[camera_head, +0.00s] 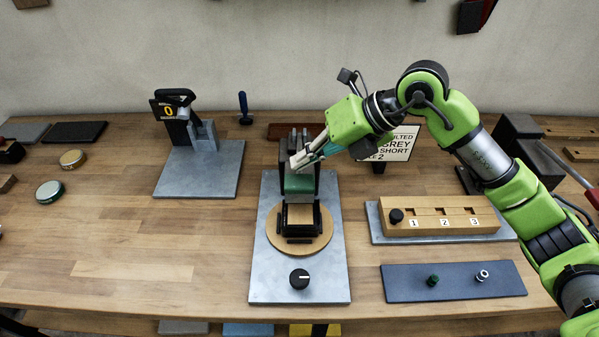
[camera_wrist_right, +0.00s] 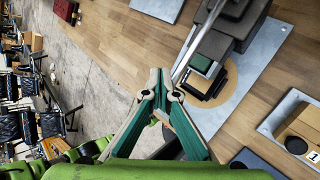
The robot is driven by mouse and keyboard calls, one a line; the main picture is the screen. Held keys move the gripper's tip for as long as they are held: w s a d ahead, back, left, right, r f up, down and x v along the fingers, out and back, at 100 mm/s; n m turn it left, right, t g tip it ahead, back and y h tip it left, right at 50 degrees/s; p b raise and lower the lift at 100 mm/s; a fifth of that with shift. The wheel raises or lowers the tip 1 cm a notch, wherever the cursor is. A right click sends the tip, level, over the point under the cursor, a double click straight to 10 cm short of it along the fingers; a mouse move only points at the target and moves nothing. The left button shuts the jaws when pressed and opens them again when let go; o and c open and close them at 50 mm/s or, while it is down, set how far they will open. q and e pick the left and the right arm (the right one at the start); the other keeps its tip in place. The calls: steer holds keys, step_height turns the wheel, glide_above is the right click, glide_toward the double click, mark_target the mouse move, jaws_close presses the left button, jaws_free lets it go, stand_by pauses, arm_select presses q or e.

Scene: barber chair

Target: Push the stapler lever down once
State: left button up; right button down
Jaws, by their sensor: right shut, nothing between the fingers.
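The stapler (camera_head: 187,122) appears to be the upright device with a black lever on top, on a grey metal base plate (camera_head: 170,181) at the left back. It carries a dark counter (camera_head: 168,111) that reads 0. My right gripper (camera_head: 297,163) is shut and empty, well to the right of the stapler, in front of or over the small barber chair's back. Its fingertips also meet in the right wrist view (camera_wrist_right: 159,84). I cannot tell whether it touches the chair. My left gripper is not in view.
The black and green chair (camera_head: 300,212) stands on a round wooden disc (camera_head: 271,231), on a grey plate with a black knob (camera_head: 299,279). A numbered wooden block (camera_head: 440,228) and dark mat (camera_head: 455,294) lie to the right.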

steer(key=shift+s+f+b, duration=0.15)
steer(key=shift+f+b, duration=0.55)
steer(key=shift+f, duration=0.1)
steer(key=shift+s+f+b, duration=0.15)
steer(key=shift+f+b, duration=0.55)
steer(key=shift+f, duration=0.1)
stand_by(1.3)
steer(key=shift+r, duration=0.15)
stand_by(0.4)
steer(key=shift+w+r+p, duration=0.15)
steer(key=shift+r+p, duration=0.45)
steer(key=shift+r, duration=0.35)
steer(key=shift+w+r+p, duration=0.15)
steer(key=shift+r+p, duration=0.4)
steer(key=shift+r, duration=0.4)
steer(key=r+p, duration=0.2)
steer(key=r, duration=0.1)
steer(key=w+r+p, duration=0.1)
steer(key=r, duration=0.1)
